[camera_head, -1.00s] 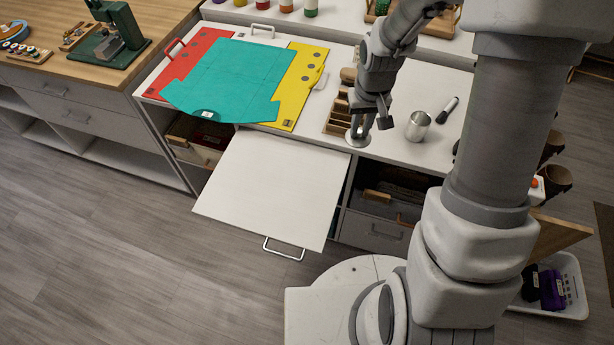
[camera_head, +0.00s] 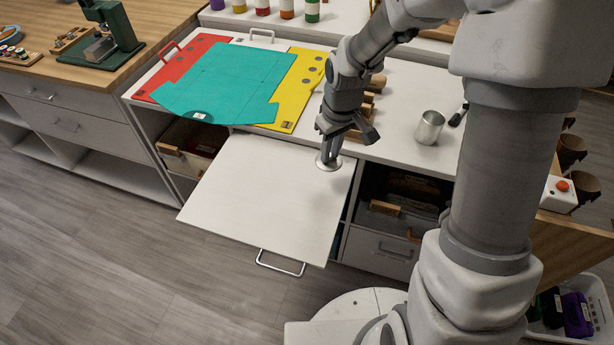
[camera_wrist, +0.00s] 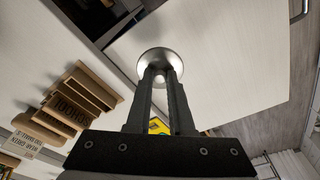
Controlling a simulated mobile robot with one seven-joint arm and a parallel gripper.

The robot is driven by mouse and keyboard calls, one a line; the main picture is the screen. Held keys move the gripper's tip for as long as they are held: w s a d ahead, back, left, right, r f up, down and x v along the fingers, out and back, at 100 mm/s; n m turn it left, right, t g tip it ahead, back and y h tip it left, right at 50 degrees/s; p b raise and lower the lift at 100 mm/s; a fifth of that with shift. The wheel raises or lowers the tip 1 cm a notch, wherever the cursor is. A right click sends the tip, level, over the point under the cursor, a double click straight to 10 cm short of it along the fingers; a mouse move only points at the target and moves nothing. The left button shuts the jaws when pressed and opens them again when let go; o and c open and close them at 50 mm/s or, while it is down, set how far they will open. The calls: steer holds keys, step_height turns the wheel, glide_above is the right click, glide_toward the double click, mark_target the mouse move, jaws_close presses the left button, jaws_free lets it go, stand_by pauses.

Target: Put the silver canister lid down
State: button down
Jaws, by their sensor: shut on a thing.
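The silver canister lid (camera_head: 328,163) is a small round metal disc under my gripper (camera_head: 331,148). In the wrist view the lid (camera_wrist: 160,57) sits at the fingertips, and my gripper (camera_wrist: 160,78) is shut on its middle. The lid is over the back right part of the pulled-out white board (camera_head: 262,195), close to the counter's front edge. I cannot tell whether it touches the board. The silver canister (camera_head: 430,127) stands upright and open on the white counter, to the right of my gripper.
A wooden rack (camera_wrist: 75,105) is beside my gripper. A black-handled tool (camera_head: 459,114) lies by the canister. Most of the pulled-out board is bare.

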steer(key=a+f, duration=0.2)
steer(key=a, duration=0.1)
steer(key=a+f, duration=0.1)
steer(key=a, duration=0.1)
steer(key=shift+s+a+f, duration=0.15)
steer(key=shift+s+f, duration=0.05)
steer(key=shift+s, duration=0.15)
steer(key=shift+f+b, duration=0.55)
steer(key=shift+f, duration=1.35)
steer(key=shift+f, duration=0.2)
steer(key=c, duration=0.8)
jaws_free()
steer(key=shift+r, duration=0.1)
